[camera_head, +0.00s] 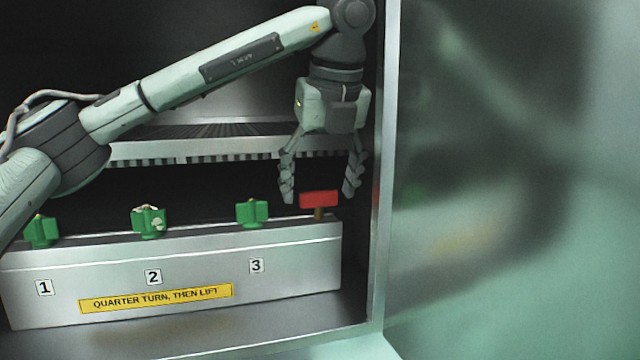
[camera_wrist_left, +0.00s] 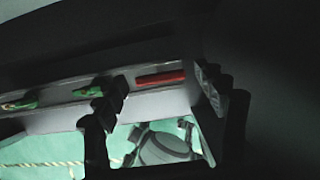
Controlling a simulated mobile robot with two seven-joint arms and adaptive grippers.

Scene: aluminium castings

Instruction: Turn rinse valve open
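The red valve handle (camera_head: 319,199) sits on a short brown stem at the right end of the metal block's top. I take it to be the rinse valve. My left gripper (camera_head: 321,192) points down from above, its fingers spread on either side of the handle, and holds nothing. The fingertips are at about the handle's height; I cannot tell if either touches it. In the left wrist view the red handle (camera_wrist_left: 161,79) lies between the finger sides, seen end to end. My right gripper is in neither view.
The metal block (camera_head: 190,270) carries green fittings (camera_head: 252,211), (camera_head: 149,221), (camera_head: 41,231) above labels 1 to 3 and a yellow sign reading "QUARTER TURN, THEN LIFT" (camera_head: 156,298). A slatted shelf (camera_head: 210,146) is behind. A cabinet edge post (camera_head: 385,180) stands close right of my gripper.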

